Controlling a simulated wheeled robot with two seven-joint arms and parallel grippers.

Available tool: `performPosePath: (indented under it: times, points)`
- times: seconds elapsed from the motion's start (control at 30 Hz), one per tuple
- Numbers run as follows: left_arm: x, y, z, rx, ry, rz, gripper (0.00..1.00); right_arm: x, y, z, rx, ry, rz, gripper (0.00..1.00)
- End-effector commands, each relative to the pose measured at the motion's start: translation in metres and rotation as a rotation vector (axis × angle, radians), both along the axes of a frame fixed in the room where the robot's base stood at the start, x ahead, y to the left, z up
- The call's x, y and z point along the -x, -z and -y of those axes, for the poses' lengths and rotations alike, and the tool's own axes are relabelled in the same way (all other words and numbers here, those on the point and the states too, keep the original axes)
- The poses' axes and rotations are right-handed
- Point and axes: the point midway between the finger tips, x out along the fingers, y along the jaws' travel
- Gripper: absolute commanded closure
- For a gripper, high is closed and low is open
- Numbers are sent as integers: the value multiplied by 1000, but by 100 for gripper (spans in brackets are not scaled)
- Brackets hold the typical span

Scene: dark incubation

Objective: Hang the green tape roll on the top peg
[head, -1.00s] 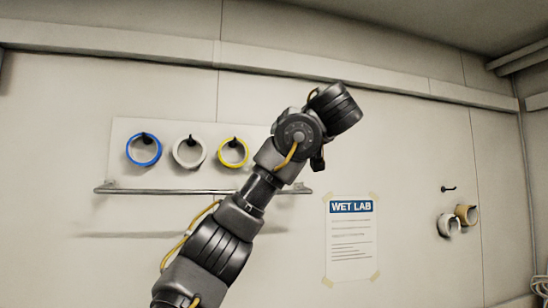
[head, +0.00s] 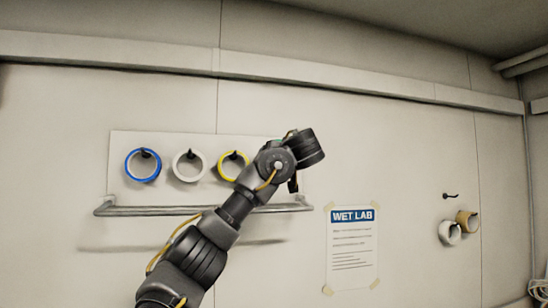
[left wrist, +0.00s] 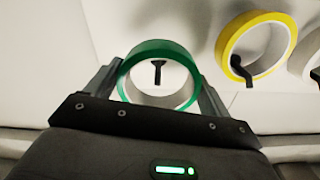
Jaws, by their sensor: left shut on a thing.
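My left gripper (left wrist: 160,90) is shut on the green tape roll (left wrist: 158,46), with one finger on each side of the ring. In the left wrist view a dark peg (left wrist: 158,68) shows inside the roll's opening, clear of the rim. I cannot tell whether the peg passes through the ring or stands behind it. In the head view my left arm hides the gripper and the roll, in front of the board's right end. On the wall at the right, a bare peg (head: 450,196) sits above two hung rolls. My right gripper is not in view.
A blue roll (head: 128,167), a white roll (head: 177,170) and a yellow roll (head: 222,167) hang on the board (head: 120,145), above a rail (head: 150,211). At right hang a tan roll (head: 467,223) and a white roll (head: 446,236). A poster (head: 351,250) is between.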

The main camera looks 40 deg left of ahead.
Motion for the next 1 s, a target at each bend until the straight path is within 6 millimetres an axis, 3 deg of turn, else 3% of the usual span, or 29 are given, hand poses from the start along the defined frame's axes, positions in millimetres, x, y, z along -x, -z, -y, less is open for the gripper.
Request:
performPosePath:
  times: [0.03,0.33,0.5,0.7,1.0]
  points:
    - [-3,-4,-6,1,-1,0,41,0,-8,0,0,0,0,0]
    - [-10,-1,-15,-1,0,1,41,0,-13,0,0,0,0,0]
    - [-26,-6,-40,1,-4,-2,41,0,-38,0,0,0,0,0]
    - [-26,26,-38,-1,2,-2,41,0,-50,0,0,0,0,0]
    - [-26,32,-37,0,1,1,41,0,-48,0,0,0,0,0]
